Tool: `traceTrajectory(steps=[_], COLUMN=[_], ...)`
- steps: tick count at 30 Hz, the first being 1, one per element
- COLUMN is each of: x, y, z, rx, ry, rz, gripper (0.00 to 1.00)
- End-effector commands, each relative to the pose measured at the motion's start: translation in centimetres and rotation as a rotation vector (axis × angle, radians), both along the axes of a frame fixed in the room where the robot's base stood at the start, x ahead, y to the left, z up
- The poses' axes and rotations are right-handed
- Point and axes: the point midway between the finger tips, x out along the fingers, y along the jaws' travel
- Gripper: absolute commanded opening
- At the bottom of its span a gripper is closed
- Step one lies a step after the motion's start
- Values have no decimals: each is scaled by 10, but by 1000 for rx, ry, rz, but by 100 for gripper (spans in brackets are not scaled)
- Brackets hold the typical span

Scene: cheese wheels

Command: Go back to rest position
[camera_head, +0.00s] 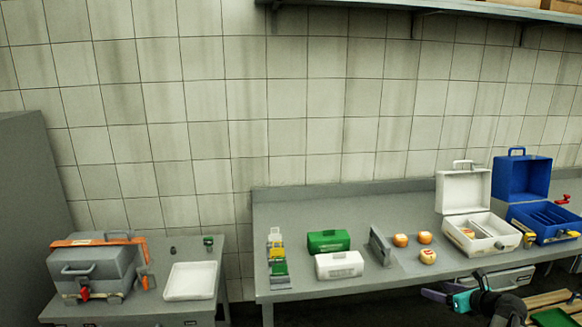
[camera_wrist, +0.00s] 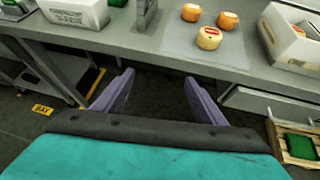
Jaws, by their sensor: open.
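My gripper (camera_wrist: 157,97) is open and empty in the wrist view, with its two purple fingers spread apart below the bench's front edge. In the head view my gripper (camera_head: 442,295) shows at the lower right, in front of the bench. Several orange and cream cheese wheels lie on the grey bench (camera_head: 335,205). One cheese wheel (camera_head: 428,257) is nearest the front edge, and it also shows in the wrist view (camera_wrist: 209,38). Nothing is between the fingers.
An open white case (camera_head: 465,190) and an open blue case (camera_head: 521,180) stand at the right of the bench. Green (camera_head: 328,240) and white (camera_head: 340,265) boxes stand left of the cheeses. A lower left table holds a grey toolbox (camera_head: 90,265) and white tray (camera_head: 190,281). A pallet (camera_wrist: 295,165) lies on the floor.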

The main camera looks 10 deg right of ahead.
Motion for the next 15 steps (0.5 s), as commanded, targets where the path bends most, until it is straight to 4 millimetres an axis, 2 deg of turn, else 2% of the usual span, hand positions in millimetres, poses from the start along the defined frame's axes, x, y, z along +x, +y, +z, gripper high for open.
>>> traceTrajectory(steps=[6,10,15], x=[38,52,60], y=[80,130,197], z=[-49,-82,-127], rx=[45,63,74], ry=[43,85,153], rz=[115,186,286], gripper=[65,65,65])
